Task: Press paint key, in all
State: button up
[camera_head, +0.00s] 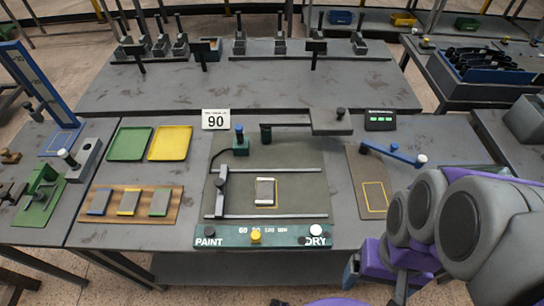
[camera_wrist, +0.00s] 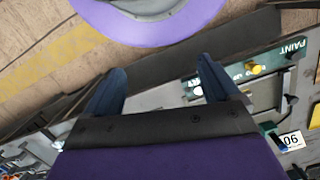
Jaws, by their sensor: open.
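A dark green key panel (camera_head: 275,238) runs along the front edge of the middle bench. The word PAINT is at its left end, with a small dark key (camera_head: 209,231) just above it. A yellow knob (camera_head: 256,236) is near the middle and a white knob (camera_head: 317,230) is by the word DRY. The wrist view shows the panel tilted at the right, with the yellow knob (camera_wrist: 253,68) and the PAINT lettering (camera_wrist: 292,47). My gripper (camera_wrist: 160,85) is open, its two blue fingers apart with nothing held between them. It is apart from the PAINT key.
Behind the panel, a small plate (camera_head: 265,192) lies by a yellow outline under a rail frame. Green (camera_head: 130,143) and yellow (camera_head: 170,143) trays and a wooden rack (camera_head: 127,205) of plates stand left. My arm covers the right front.

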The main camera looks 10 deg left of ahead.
aim_at(209, 230)
jog(key=u, duration=1.85)
